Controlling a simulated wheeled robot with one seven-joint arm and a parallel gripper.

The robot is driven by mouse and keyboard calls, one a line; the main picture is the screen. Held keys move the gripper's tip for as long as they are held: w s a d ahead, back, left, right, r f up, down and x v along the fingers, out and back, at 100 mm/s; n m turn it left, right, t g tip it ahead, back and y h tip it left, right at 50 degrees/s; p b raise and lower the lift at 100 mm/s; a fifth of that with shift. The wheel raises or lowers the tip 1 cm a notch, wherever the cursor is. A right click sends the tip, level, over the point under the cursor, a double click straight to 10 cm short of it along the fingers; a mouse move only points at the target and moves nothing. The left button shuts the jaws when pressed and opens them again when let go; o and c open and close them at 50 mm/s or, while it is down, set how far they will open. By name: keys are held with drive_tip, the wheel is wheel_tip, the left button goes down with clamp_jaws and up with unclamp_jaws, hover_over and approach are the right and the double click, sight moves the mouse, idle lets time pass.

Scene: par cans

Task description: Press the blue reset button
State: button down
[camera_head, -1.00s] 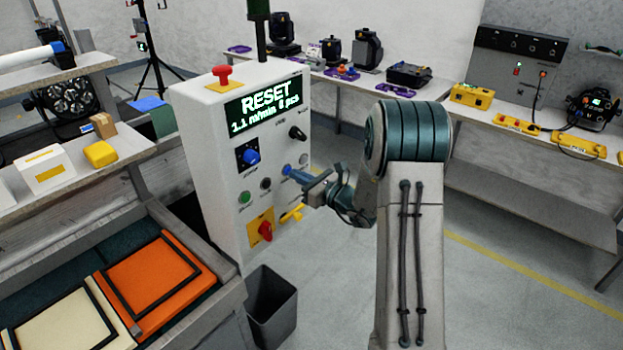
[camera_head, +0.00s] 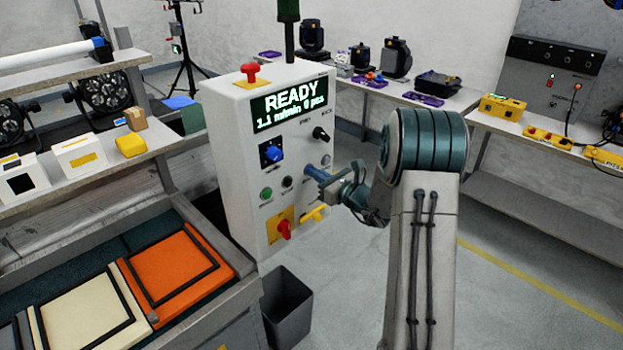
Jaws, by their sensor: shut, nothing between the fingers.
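A white control cabinet (camera_head: 237,170) stands in the middle, and its display (camera_head: 291,103) reads READY. My gripper (camera_head: 311,171) is shut and empty, with its blue-grey fingertips at the front panel, in the row with a green button (camera_head: 266,193) and a dark button (camera_head: 288,182). I cannot make out the blue reset button apart from the fingertips, which seem to cover its spot. I cannot tell whether they touch it. A blue rotary knob (camera_head: 272,153) on a black plate sits above and left of the fingertips.
The panel also has a black knob (camera_head: 320,133), a red rotary switch (camera_head: 284,229) and a yellow handle (camera_head: 315,213) just below my gripper. A red mushroom button (camera_head: 250,72) tops the cabinet. A dark bin (camera_head: 288,310) stands below. Floor to the right is clear.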

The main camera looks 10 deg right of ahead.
drive_tip(key=shift+w+a+r, duration=0.15)
drive_tip(key=shift+a+r, duration=0.2)
drive_tip(key=b+v, duration=0.3)
drive_tip(key=v, duration=1.1)
drive_tip(key=shift+d+f, duration=0.4)
